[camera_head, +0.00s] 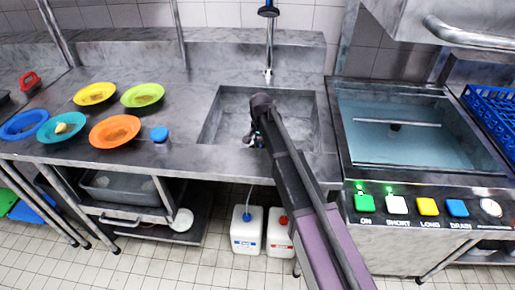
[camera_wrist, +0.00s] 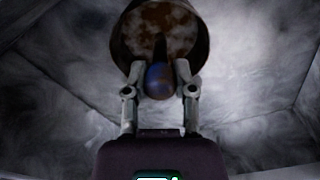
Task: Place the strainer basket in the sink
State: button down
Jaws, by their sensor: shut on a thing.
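The strainer basket (camera_wrist: 165,28) is a round cup with a brown-stained inside and a blue knob (camera_wrist: 159,80). My gripper (camera_wrist: 160,85) is shut on the knob, with one finger on each side, and the cup shows beyond the fingertips. The grey metal sink (camera_head: 301,104) is a rectangular basin sunk in the bench. In the head view my gripper (camera_head: 254,138) is over the sink's front half, and my arm covers part of the basin. The basket is mostly hidden there. Grey sink surfaces (camera_wrist: 255,75) surround the basket in the wrist view. I cannot tell whether it touches the bottom.
A tap (camera_head: 268,45) stands behind the sink. Several coloured plates, including an orange one (camera_head: 115,131), and a small blue-topped item (camera_head: 159,134) are on the bench at left. A water-filled tank (camera_head: 410,135) with buttons adjoins at right, beside a blue rack (camera_head: 490,110).

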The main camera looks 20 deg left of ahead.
jog(key=shift+f, duration=0.45)
jog(key=shift+c, duration=2.2)
grip_release()
jog(key=shift+r, duration=0.1)
jog(key=shift+r, duration=0.15)
notch_tip(320, 180, up, 12)
jog(key=p, duration=1.2)
